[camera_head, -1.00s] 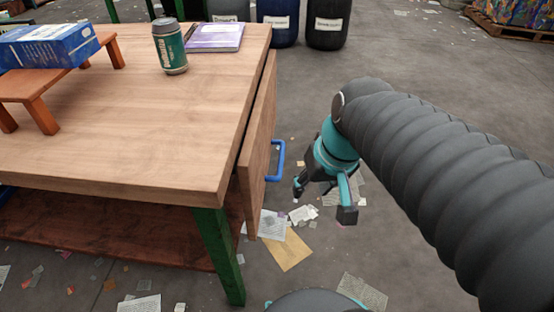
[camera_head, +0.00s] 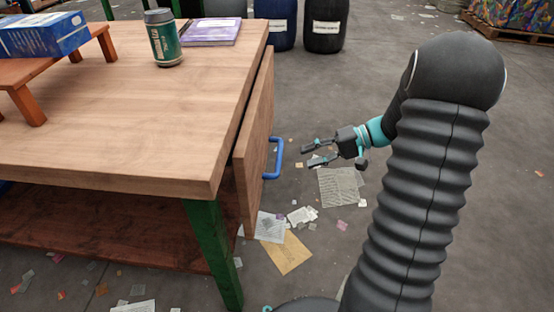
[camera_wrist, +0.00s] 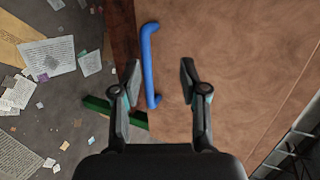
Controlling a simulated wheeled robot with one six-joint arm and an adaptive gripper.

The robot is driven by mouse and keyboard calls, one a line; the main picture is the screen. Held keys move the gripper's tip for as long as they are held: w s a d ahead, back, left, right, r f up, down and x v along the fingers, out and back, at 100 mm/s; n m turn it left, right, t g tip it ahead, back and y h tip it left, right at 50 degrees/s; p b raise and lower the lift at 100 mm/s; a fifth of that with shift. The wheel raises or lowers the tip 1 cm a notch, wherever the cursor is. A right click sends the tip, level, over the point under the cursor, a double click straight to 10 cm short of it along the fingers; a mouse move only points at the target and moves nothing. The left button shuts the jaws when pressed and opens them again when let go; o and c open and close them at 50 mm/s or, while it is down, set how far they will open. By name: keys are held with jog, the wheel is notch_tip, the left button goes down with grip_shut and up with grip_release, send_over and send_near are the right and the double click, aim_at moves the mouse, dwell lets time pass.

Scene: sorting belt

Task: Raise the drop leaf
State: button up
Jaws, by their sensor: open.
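The drop leaf (camera_head: 254,150) hangs straight down from the right edge of the wooden table (camera_head: 130,110). A blue handle (camera_head: 275,160) sticks out from its outer face. In the wrist view the leaf (camera_wrist: 225,60) fills the right side, and the blue handle (camera_wrist: 150,65) stands upright near the leaf's edge. My gripper (camera_head: 305,154) is open and empty, to the right of the handle and pointing left at it. In the wrist view the handle shows between and just beyond the fingertips of my gripper (camera_wrist: 160,75), nearer the left finger. I see no contact.
On the table stand a green can (camera_head: 164,38), a purple book (camera_head: 211,32) and a blue box (camera_head: 42,36) on a small orange stand (camera_head: 28,98). Papers (camera_head: 342,187) litter the floor. Dark barrels (camera_head: 325,25) stand at the back.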

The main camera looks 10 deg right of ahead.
aim_at(278, 158)
jog(key=w+d+f+m+t+y, duration=0.1)
jog(key=w+d+f+t+y, duration=0.15)
jog(key=d+f, duration=0.2)
jog(key=shift+h, duration=0.45)
jog(key=x, duration=0.9)
jog(key=b+x, duration=0.1)
jog(key=x, duration=0.3)
jog(key=shift+w+a+r, duration=0.1)
jog(key=shift+w+a, duration=0.05)
jog(key=shift+w, duration=0.25)
grip_shut()
